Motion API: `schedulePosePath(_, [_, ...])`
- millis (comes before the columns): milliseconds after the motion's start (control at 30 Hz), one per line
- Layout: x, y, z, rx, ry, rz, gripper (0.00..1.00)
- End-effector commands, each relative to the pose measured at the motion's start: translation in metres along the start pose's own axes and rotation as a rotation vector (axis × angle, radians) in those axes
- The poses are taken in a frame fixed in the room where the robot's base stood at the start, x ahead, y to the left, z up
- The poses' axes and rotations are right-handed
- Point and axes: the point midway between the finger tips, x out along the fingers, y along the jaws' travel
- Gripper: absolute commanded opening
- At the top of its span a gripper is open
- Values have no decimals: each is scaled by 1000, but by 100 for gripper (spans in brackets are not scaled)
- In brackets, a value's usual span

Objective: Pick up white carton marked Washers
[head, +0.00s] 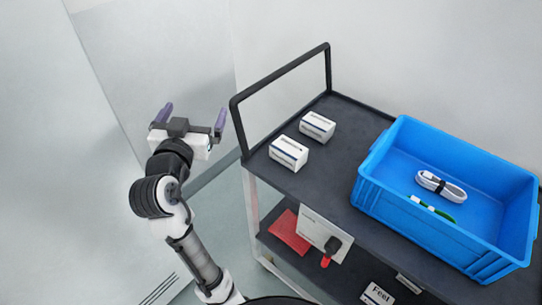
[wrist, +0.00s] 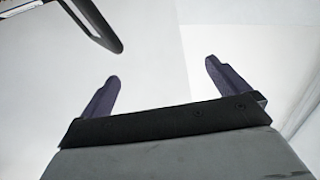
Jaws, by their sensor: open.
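Two small white cartons with dark markings stand on the cart's top shelf in the head view: a rear carton (head: 318,127) and a front carton (head: 288,154). Their print is too small to read, so I cannot tell which says Washers. My gripper (head: 193,117) is open and empty, in the air left of the cart and its handle, apart from both cartons. In the wrist view, my gripper (wrist: 162,70) shows two spread purple fingers with nothing between them. No carton shows in that view.
The black cart handle (head: 279,72) rises between my gripper and the cartons. A blue crate (head: 390,215) with a bundled white cable (head: 441,186) and a green-and-white item stands right on the shelf. The lower shelf holds a red item (head: 289,232) and a white panel-like box (head: 318,228).

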Motion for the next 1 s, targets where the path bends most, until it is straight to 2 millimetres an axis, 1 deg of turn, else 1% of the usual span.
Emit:
schedulePosePath(33, [4, 26, 26, 1, -80, 106, 100])
schedulePosePath(100, [4, 61, 54, 14, -176, 252, 100])
schedulePosePath(200, [-4, 100, 84, 35, -273, 423, 100])
schedulePosePath(300, [-13, 124, 102, 54, -333, 538, 100])
schedulePosePath(400, [-18, 137, 110, 65, -361, 599, 100])
schedulePosePath(467, [-15, 142, 114, 67, -368, 615, 100])
schedulePosePath(567, [-4, 153, 120, 67, -371, 622, 100])
schedulePosePath(800, [32, 178, 136, 66, -370, 618, 100])
schedulePosePath(900, [40, 183, 140, 67, -369, 614, 100])
schedulePosePath(1000, [44, 186, 142, 68, -368, 613, 100])
